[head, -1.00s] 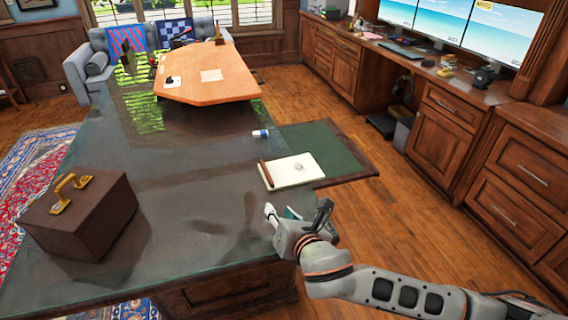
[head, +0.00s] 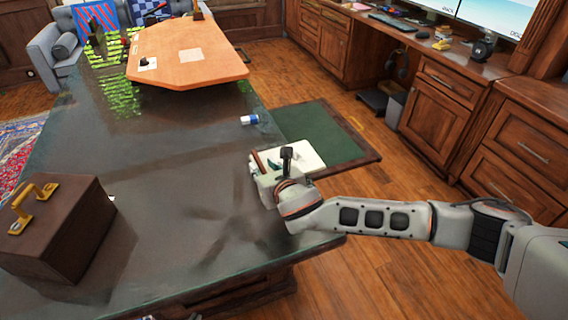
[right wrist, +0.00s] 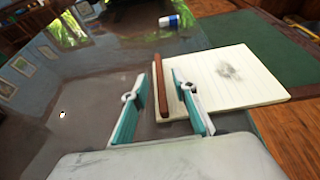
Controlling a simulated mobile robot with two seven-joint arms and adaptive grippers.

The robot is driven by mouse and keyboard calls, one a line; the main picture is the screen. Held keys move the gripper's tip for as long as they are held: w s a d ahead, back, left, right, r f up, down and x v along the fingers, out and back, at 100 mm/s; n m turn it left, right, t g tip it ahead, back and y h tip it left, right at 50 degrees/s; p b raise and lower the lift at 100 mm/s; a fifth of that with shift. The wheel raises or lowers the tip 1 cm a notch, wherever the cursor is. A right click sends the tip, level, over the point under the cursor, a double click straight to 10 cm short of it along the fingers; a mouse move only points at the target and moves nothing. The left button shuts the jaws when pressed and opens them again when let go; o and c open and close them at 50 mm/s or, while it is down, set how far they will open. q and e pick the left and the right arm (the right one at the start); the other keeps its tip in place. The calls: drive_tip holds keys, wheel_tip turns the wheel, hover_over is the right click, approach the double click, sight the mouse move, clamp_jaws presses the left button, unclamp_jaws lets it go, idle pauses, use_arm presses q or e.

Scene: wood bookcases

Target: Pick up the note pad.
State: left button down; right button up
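The note pad (head: 308,156) is a pale lined pad with a brown strip along its left edge. It lies flat near the right edge of the dark glossy desk (head: 170,190). My right gripper (head: 258,168) hides part of it in the head view. In the right wrist view, the note pad (right wrist: 235,85) has a grey smudge on its page. There my right gripper (right wrist: 160,82) is open, its teal fingers on either side of the brown strip. Whether the fingers touch the pad I cannot tell. My left gripper is not in view.
A blue-and-white small object (head: 250,119) lies beyond the pad. A brown case (head: 60,230) with a gold handle stands at the left of the desk. A green panel (head: 320,132) is beyond the desk's right edge. The desk between case and pad is clear.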

drive_tip(key=shift+x, duration=0.8)
drive_tip(key=shift+r, duration=0.1)
clamp_jaws()
